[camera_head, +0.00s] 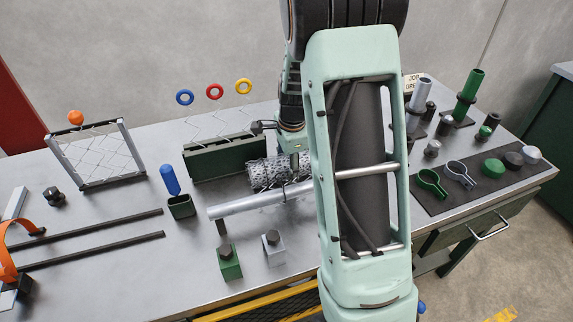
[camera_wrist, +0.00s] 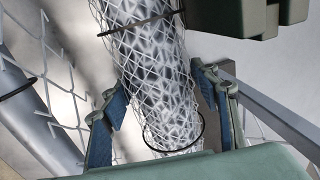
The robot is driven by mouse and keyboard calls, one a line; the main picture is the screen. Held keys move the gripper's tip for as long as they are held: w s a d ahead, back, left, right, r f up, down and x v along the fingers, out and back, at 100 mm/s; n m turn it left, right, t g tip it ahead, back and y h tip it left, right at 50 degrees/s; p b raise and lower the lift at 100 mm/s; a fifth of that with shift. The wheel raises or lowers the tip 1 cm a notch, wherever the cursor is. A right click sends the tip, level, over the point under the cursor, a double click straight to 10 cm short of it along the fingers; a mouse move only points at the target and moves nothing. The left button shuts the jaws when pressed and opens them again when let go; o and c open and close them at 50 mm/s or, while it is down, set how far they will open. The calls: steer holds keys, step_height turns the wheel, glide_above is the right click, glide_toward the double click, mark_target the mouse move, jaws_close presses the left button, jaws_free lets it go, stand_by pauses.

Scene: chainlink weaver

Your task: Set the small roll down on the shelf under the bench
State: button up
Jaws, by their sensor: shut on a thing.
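The small roll (camera_head: 268,174) is a grey chain-link mesh roll with dark ties, lying on its side just above or on the bench top, behind a pale pipe. My gripper (camera_head: 294,168) is shut on its right end, partly hidden by my arm. In the wrist view the roll (camera_wrist: 160,75) runs between the two blue-padded fingers of my gripper (camera_wrist: 164,105). I cannot tell whether the roll touches the bench (camera_head: 120,245). A yellow-edged mesh surface (camera_head: 265,303) shows below the bench's front edge; most of the space under the bench is hidden.
The pale pipe (camera_head: 250,201) lies in front of the roll and a dark green block (camera_head: 225,157) stands behind it. A green block (camera_head: 229,263) and a grey block (camera_head: 272,248) stand near the front edge. A drawer handle (camera_head: 490,228) juts out at right.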

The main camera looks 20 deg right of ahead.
steer(key=o, duration=1.6)
